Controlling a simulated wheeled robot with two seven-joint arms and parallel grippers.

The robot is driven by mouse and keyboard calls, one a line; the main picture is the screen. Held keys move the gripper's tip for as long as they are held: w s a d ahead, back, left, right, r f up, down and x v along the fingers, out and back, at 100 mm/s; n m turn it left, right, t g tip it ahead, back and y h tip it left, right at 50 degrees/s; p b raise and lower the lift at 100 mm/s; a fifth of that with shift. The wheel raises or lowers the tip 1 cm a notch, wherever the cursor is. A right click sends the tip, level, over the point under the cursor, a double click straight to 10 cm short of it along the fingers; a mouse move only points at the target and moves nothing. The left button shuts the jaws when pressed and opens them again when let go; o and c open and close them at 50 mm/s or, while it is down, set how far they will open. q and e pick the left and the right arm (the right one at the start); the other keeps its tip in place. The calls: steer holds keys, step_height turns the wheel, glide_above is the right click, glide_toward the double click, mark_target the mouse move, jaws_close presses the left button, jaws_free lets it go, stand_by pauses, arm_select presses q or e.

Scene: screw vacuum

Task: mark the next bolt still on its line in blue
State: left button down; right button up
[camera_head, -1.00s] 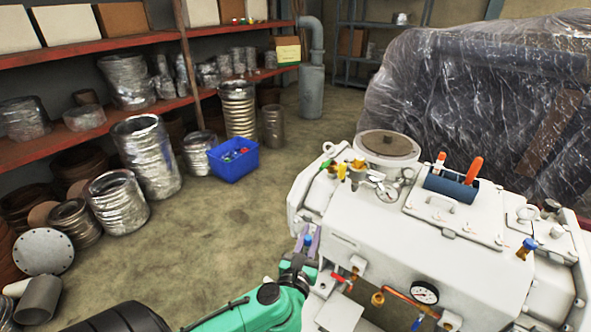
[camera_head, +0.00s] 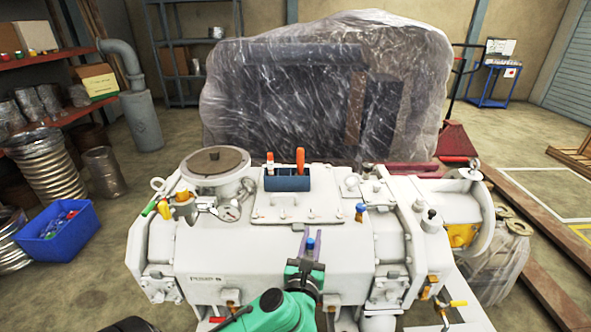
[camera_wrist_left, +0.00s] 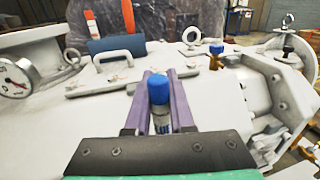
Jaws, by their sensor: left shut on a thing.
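My left gripper (camera_head: 309,236) is shut on a blue-capped marker (camera_wrist_left: 158,90), held upright between the purple fingers. In the head view it is in front of the white machine's (camera_head: 250,262) top, just below the bolted cover plate (camera_head: 328,214). The wrist view shows the plate (camera_wrist_left: 130,76) and its handle beyond the fingertips, with small reddish marks by its bolts, too small to read as lines. A blue holder (camera_head: 287,184) behind the plate carries an orange-handled item (camera_head: 300,160) and a white one with a red-orange top (camera_head: 270,160). My right gripper is out of view.
A round flanged port (camera_head: 215,165) and a gauge (camera_head: 230,212) stand left of the plate; a blue-topped brass valve (camera_head: 360,211) stands right. A plastic-wrapped machine (camera_head: 325,90) is behind. A blue bin (camera_head: 58,235) sits on the floor at left.

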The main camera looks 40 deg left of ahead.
arm_select(q)
steer(key=w+a+r+n+g+y+b, duration=0.2)
steer(key=w+a+r+n+g+y, duration=0.1)
steer(key=a+r, duration=0.35)
steer(key=w+a+r+n+g+y+b, duration=0.35)
steer(key=a+r, duration=0.25)
steer(key=a, duration=0.2)
steer(key=shift+m+t, duration=0.25)
steer(key=shift+m, duration=0.1)
steer(key=f, duration=0.1)
steer(key=f+b, duration=0.1)
steer(key=f, duration=0.1)
steer(key=f+b, duration=0.1)
steer(key=shift+s+a+f, duration=0.1)
steer(key=shift+s+f, duration=0.2)
steer(key=shift+f+b, duration=0.4)
steer(key=shift+f, duration=0.2)
stand_by(0.4)
step_height(320, 180, up, 6)
steer(key=p, duration=0.5)
steer(key=shift+p, duration=0.3)
